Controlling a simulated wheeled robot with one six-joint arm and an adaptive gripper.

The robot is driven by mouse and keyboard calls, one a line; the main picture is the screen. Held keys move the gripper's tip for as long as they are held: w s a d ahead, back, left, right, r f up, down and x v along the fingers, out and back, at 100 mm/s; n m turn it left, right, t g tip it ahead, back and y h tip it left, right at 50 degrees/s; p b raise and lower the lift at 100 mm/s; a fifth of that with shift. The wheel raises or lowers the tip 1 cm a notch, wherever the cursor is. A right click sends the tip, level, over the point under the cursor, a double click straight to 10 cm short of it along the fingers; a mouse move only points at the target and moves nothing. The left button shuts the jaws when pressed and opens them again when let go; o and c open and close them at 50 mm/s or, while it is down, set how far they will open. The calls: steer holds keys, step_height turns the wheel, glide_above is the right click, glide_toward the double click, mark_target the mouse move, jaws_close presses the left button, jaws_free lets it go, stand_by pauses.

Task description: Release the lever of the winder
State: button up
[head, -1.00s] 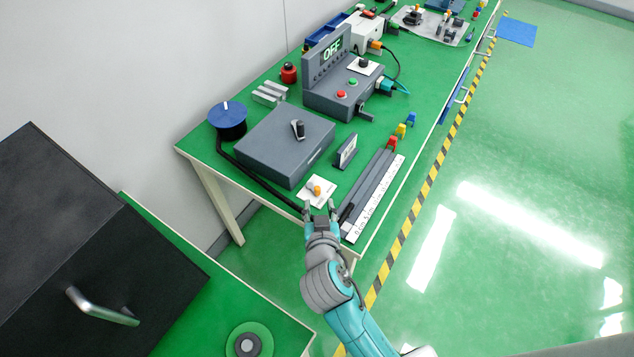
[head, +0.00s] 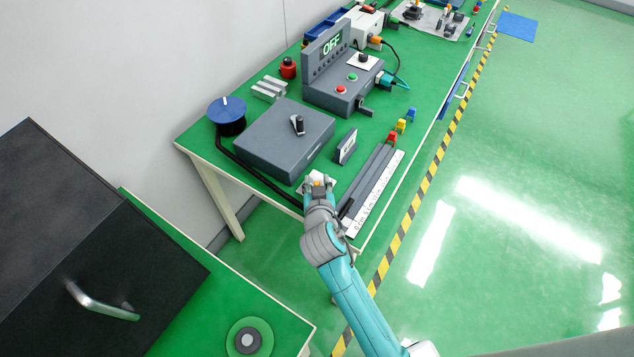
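A small orange lever (head: 318,178) on a white plate (head: 306,185) sits at the near end of the green bench, mostly hidden by my gripper. My gripper (head: 318,182) is over that plate, with its two fingers apart on either side of the orange part; I cannot tell if they touch it. A blue-topped black reel (head: 228,116), probably the winder, stands at the bench's left edge. A black band (head: 255,177) runs from it along the edge of a grey box (head: 285,140) toward my gripper.
The grey box carries a black knob (head: 297,124). A small upright display (head: 346,147) and a long grey rail with a white scale (head: 375,195) lie right of my gripper. A control box reading OFF (head: 333,46) stands farther back.

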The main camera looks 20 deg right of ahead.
jaws_close()
steer(key=shift+a, duration=0.1)
steer(key=shift+a+m+g+h, duration=0.2)
steer(key=shift+m+g+h, duration=0.1)
steer(key=shift+m+h, duration=0.8)
steer(key=shift+s, duration=0.1)
steer(key=shift+o, duration=1.4)
jaws_free()
